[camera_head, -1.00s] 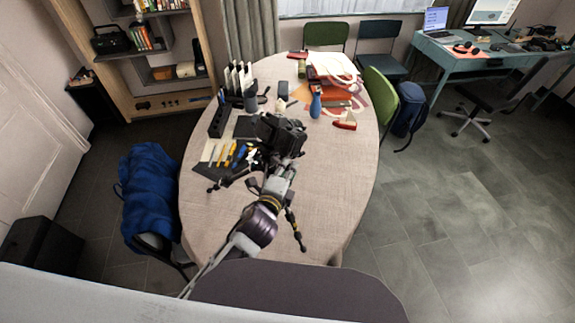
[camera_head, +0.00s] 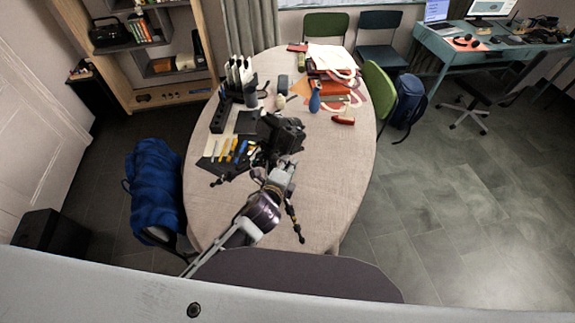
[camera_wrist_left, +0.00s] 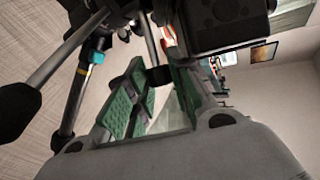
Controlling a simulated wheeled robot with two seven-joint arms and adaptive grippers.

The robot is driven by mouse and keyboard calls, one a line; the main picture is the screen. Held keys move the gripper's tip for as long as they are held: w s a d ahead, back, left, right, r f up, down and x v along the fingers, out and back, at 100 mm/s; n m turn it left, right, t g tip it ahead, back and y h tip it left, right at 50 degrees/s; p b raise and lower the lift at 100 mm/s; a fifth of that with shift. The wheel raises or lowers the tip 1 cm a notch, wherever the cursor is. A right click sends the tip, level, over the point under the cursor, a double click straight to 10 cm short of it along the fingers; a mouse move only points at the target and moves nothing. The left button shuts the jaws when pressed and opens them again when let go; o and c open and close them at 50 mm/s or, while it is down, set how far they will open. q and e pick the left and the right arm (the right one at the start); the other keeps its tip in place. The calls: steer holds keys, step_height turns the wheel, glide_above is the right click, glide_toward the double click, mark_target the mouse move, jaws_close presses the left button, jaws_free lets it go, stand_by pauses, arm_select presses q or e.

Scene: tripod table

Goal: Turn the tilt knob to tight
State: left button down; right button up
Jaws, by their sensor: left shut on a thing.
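A black camera (camera_head: 285,132) sits on a small tripod on the round-ended table (camera_head: 325,185). A tripod leg (camera_head: 294,222) reaches toward the near side. My left gripper (camera_head: 281,170) is at the tripod head, just below the camera. In the left wrist view the green-padded fingers (camera_wrist_left: 155,76) are closed on a small dark part, apparently the tilt knob (camera_wrist_left: 158,77). Most of the knob is hidden by the fingers, so its setting cannot be read. The camera body (camera_wrist_left: 215,22) is just above the fingers. My right gripper is not in view.
Left of the tripod lie a dark mat with several tools (camera_head: 228,152) and a black rack (camera_head: 221,113). A blue bottle (camera_head: 315,100), a red-handled item (camera_head: 343,120) and stacked books and cloths (camera_head: 333,68) are farther back. The right front of the table is clear.

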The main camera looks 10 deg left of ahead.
arm_select(q)
steer(key=shift+r, duration=0.1)
stand_by(0.4)
stand_by(0.4)
steer(key=c, duration=1.5)
jaws_free()
steer(key=shift+s, duration=0.1)
steer(key=shift+r+v, duration=0.2)
steer(key=shift+v, duration=5.7)
